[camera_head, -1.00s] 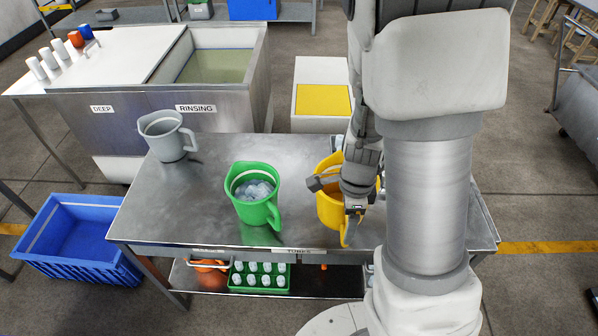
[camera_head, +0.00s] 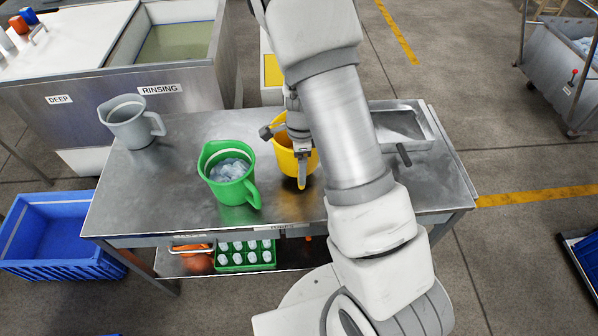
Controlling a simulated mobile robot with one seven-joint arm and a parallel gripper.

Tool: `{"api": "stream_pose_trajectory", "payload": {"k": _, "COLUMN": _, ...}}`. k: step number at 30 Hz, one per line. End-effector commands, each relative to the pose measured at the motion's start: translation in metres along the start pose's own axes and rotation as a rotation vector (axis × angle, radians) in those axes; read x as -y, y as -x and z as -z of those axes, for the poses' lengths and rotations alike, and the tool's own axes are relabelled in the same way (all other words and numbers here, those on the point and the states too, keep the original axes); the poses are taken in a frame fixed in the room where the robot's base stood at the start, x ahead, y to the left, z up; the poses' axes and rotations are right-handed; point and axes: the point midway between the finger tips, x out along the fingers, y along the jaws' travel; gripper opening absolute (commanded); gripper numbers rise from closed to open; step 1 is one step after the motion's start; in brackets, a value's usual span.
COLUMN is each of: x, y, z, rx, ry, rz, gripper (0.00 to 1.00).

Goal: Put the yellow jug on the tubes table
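The yellow jug (camera_head: 283,158) is upright over the back middle of the metal tubes table (camera_head: 180,205), its handle facing the front. I cannot tell whether its base touches the tabletop. My gripper (camera_head: 302,155) reaches down over the jug, with its fingers at the top of the handle, and looks shut on it. The fingertips are small and partly hidden.
A grey jug (camera_head: 128,126) stands at the table's back left. A metal tray (camera_head: 403,128) lies at the right. The rinsing tank (camera_head: 175,90) is behind the table. A blue crate (camera_head: 60,262) is on the floor at left. A green rack (camera_head: 244,258) is on the lower shelf.

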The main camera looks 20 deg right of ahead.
Motion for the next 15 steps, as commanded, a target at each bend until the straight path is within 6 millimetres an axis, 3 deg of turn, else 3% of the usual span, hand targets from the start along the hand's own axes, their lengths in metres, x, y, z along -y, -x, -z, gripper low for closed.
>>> {"api": "stream_pose_trajectory", "payload": {"k": 5, "x": 0.007, "y": -0.007, "z": -0.003, "rx": 0.0, "ry": -0.002, "rz": 0.0, "gripper": 0.0}}
{"api": "stream_pose_trajectory", "payload": {"k": 15, "x": 0.008, "y": -0.045, "z": -0.002, "rx": 0.0, "ry": -0.002, "rz": 0.0, "gripper": 0.0}}
